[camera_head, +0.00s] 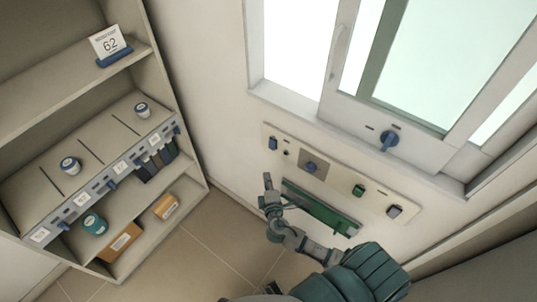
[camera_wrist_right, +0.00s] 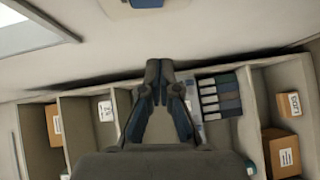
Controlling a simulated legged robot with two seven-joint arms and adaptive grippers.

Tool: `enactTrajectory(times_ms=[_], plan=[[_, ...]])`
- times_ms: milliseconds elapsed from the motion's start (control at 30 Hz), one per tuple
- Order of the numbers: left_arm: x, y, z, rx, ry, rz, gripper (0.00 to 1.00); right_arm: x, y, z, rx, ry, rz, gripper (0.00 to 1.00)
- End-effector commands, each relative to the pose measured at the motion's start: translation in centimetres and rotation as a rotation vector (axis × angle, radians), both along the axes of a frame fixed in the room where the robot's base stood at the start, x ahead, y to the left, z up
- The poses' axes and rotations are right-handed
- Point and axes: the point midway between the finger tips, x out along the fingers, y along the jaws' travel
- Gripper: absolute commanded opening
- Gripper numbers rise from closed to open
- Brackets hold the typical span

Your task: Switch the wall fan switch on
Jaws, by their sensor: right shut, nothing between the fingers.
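A pale switch panel (camera_head: 335,176) is fixed to the wall below the window. I cannot read which one is the fan switch. My right gripper (camera_head: 267,181) is shut and empty, below the panel's left end and apart from the rocker. In the right wrist view the shut fingers (camera_wrist_right: 160,72) point toward the wall, where a blue part on a pale plate (camera_wrist_right: 146,3) shows at the top edge.
A blue handle (camera_head: 388,140) sits on the window sill frame. A dark green rail (camera_head: 320,208) runs below the panel, close to my right forearm. A shelf unit (camera_head: 191,165) with jars, boxes and binders stands at left. Floor between is clear.

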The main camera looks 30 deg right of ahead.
Motion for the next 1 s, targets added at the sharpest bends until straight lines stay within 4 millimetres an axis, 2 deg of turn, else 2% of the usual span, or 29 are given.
enactTrajectory(times_ms=[467, 700, 1000], plan=[[0.1, -0.2, 0.9, -0.002, -0.001, 0.001, 0.39, 8.7, -3.6, -0.7, -0.003, -0.002, -0.001, 0.0], [0.1, -0.3, 1.3, -0.003, -0.002, 0.001, 0.39, 9.7, -6.5, -1.1, -0.003, -0.001, -0.001, 0.0], [0.2, -0.1, 1.4, -0.002, -0.003, 0.001, 0.39, 10.0, -7.2, -1.4, 0.001, -0.001, 0.001, 0.0]])
